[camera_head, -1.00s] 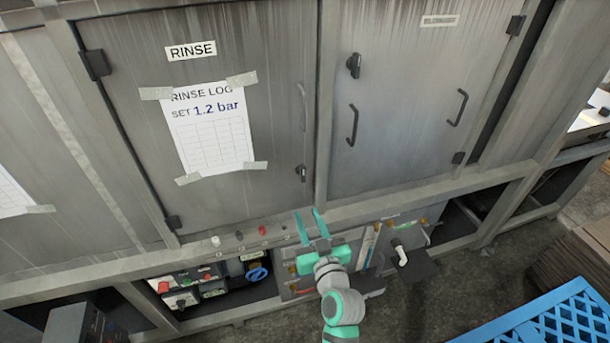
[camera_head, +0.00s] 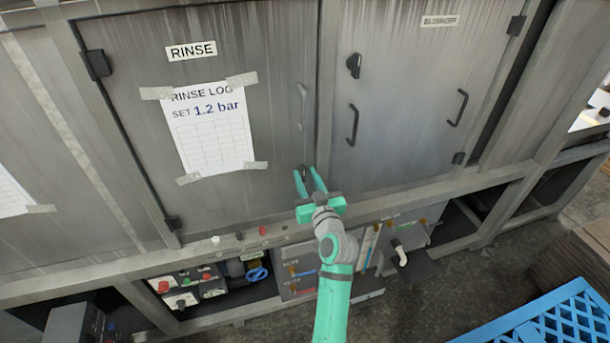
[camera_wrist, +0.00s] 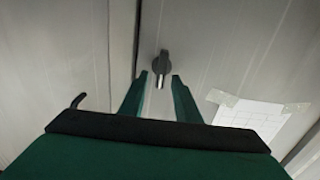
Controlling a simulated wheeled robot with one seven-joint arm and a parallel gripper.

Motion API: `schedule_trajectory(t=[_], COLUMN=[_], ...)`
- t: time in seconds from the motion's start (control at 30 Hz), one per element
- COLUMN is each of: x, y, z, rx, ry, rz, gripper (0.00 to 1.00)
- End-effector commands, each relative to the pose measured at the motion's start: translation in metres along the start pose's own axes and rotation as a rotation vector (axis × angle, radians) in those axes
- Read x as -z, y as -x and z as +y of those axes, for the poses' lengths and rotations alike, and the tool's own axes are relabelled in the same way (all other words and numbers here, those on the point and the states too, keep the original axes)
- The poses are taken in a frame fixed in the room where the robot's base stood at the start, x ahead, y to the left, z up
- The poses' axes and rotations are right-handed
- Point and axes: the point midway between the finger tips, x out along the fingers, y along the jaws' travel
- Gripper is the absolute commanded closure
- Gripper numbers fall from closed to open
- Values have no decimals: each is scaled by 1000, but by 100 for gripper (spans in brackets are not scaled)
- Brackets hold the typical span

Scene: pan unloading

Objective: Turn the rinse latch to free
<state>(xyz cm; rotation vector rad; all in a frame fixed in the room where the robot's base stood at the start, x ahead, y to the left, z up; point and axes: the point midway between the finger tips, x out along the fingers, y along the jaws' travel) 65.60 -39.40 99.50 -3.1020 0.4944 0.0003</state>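The rinse latch is a small dark turn-knob low on the right edge of the rinse door (camera_head: 250,60). In the wrist view the latch (camera_wrist: 161,66) shows as a black knob with a pale, thin part, its length roughly upright in the picture. My gripper (camera_head: 306,172) is open, its two teal fingers pointing at the door. In the wrist view the fingertips (camera_wrist: 160,82) stand one on each side of the latch's line, with nothing held. I cannot tell whether they touch the latch. In the head view the fingers mostly hide it.
A grey bar handle (camera_head: 302,105) is above the latch. The neighbouring door (camera_head: 400,70) has a black knob (camera_head: 353,66) and handles. Below runs a ledge with small buttons (camera_head: 262,230). A blue crate (camera_head: 550,315) is at the lower right.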

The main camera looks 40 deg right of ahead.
Motion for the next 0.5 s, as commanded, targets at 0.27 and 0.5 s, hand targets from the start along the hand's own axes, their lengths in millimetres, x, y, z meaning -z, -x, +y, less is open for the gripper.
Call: schedule_trajectory(t=[0.27,0.5], x=[0,0], y=[-12,-12], z=[-1,-1], rx=[1,1], ry=[0,0], rz=[0,0], gripper=[70,82])
